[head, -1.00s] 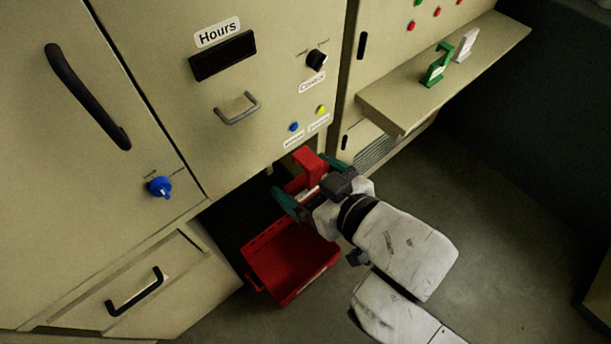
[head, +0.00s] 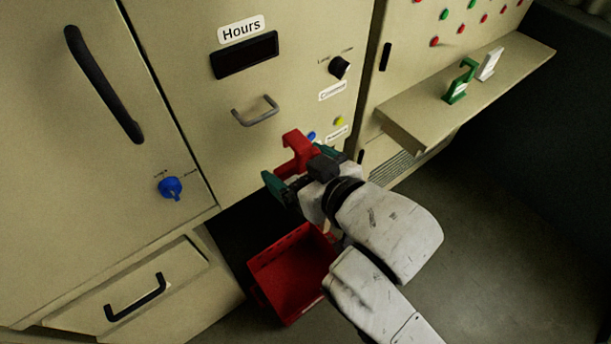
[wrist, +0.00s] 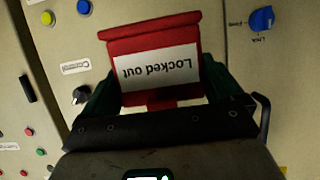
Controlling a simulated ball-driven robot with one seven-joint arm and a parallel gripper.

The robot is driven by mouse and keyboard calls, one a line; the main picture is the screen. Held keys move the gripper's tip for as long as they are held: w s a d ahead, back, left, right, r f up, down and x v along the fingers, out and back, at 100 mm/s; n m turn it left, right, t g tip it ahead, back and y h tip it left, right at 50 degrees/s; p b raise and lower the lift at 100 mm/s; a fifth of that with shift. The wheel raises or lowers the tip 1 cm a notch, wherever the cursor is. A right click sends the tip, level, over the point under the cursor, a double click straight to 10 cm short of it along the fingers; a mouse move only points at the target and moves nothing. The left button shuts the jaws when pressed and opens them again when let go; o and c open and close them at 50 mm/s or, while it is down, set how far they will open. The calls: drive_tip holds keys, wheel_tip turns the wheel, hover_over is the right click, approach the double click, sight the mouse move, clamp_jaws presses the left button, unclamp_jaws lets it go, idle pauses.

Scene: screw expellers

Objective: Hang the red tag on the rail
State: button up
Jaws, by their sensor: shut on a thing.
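My gripper (head: 298,168) is shut on the red tag (head: 296,143) and holds it upright in front of the beige panel. The tag has a hooked top. In the wrist view the tag (wrist: 150,38) sits between the green fingers, with its white "Locked out" label upside down. A grey bar (head: 256,111) on two posts, likely the rail, is on the panel below the black "Hours" display. The tag is below and right of this bar in the head view, apart from it in the picture.
A red crate (head: 263,283) stands on the floor below my gripper. A black knob (head: 339,67), a blue button (head: 311,136) and a yellow button (head: 339,121) are near the tag. A green tag (head: 460,82) and a white tag (head: 490,63) stand on the right ledge (head: 415,128).

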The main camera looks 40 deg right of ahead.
drive_tip(key=shift+w+r+b+x, duration=0.15)
drive_tip(key=shift+r+b+x, duration=0.2)
drive_tip(key=shift+x, duration=1.3)
drive_tip(key=shift+w+r+b+x, duration=0.2)
drive_tip(key=shift+r+x, duration=0.2)
drive_tip(key=shift+x, duration=1.3)
drive_tip(key=shift+w+r+b+x, duration=0.1)
drive_tip(key=shift+r+b+x, duration=0.25)
drive_tip(key=shift+x, duration=1.3)
drive_tip(key=o, duration=0.8)
drive_tip(key=p+v, duration=0.1)
drive_tip(key=v, duration=0.8)
drive_tip(key=shift+r+p, duration=0.25)
drive_tip(key=shift+p, duration=0.1)
drive_tip(key=shift+p+v, duration=0.8)
drive_tip(key=shift+p, duration=0.05)
drive_tip(key=shift+f, duration=0.2)
